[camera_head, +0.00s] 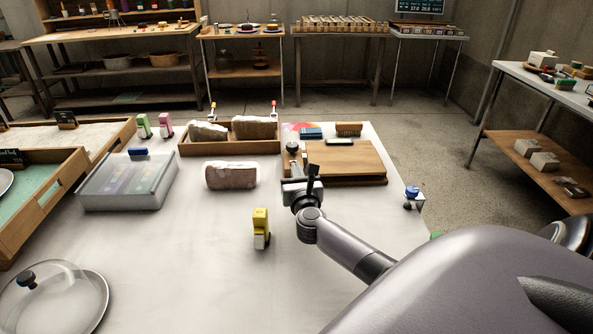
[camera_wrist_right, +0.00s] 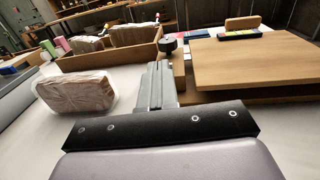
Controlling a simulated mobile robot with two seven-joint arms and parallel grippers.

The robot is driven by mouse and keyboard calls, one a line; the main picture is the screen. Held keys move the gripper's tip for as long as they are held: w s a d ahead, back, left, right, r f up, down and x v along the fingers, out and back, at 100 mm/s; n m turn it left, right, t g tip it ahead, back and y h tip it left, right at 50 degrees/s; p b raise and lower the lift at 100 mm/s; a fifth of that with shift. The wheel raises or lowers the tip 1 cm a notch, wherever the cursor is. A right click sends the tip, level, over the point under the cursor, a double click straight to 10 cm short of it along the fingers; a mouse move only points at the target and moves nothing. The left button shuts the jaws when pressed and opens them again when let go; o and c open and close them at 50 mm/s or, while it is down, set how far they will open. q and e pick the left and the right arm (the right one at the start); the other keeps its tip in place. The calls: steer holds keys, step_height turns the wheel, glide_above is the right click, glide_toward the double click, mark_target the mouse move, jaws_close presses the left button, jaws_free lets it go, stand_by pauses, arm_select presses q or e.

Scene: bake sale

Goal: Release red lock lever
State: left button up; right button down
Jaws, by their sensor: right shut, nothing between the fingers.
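A small red-topped lever (camera_head: 274,104) stands at the back right of the wooden crate (camera_head: 230,149). In the right wrist view, a small red part shows near the crate's upper right corner, too small to make out well. My right gripper (camera_head: 293,168) is shut and empty. It is in front of the red lever, past the crate's right front corner and beside the left edge of the wooden board (camera_head: 345,158). It also shows in the right wrist view (camera_wrist_right: 155,85), close to a dark round knob (camera_wrist_right: 168,44). My left gripper is out of view.
Wrapped loaves lie in the crate, and another wrapped loaf (camera_head: 231,175) lies before it. A yellow upright item (camera_head: 261,228), a clear-lidded box (camera_head: 128,180) and a glass lid (camera_head: 52,300) are on the white table. The table's front middle is clear.

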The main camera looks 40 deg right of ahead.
steer(key=shift+r+p, duration=0.25)
steer(key=shift+p, duration=0.2)
steer(key=shift+w+d+r+g+p, duration=0.1)
steer(key=shift+r+g+p, duration=0.15)
steer(key=shift+g+p, duration=0.25)
steer(key=shift+w+d+r+p, duration=0.35)
steer(key=shift+w+r+p, duration=0.1)
steer(key=shift+r+p, duration=0.3)
steer(key=shift+w+d+r+p, duration=0.4)
steer(key=shift+w+r+p, duration=0.1)
steer(key=shift+p, duration=0.3)
steer(key=shift+w+d+r+p, duration=0.4)
steer(key=shift+r+p, duration=0.25)
steer(key=shift+p, duration=0.15)
steer(key=shift+w+d+r, duration=0.3)
steer(key=shift+w+d, duration=0.15)
steer(key=shift+w, duration=0.1)
steer(key=shift+w+d+r, duration=0.25)
steer(key=shift+w+d, duration=0.2)
steer(key=shift+w, duration=0.1)
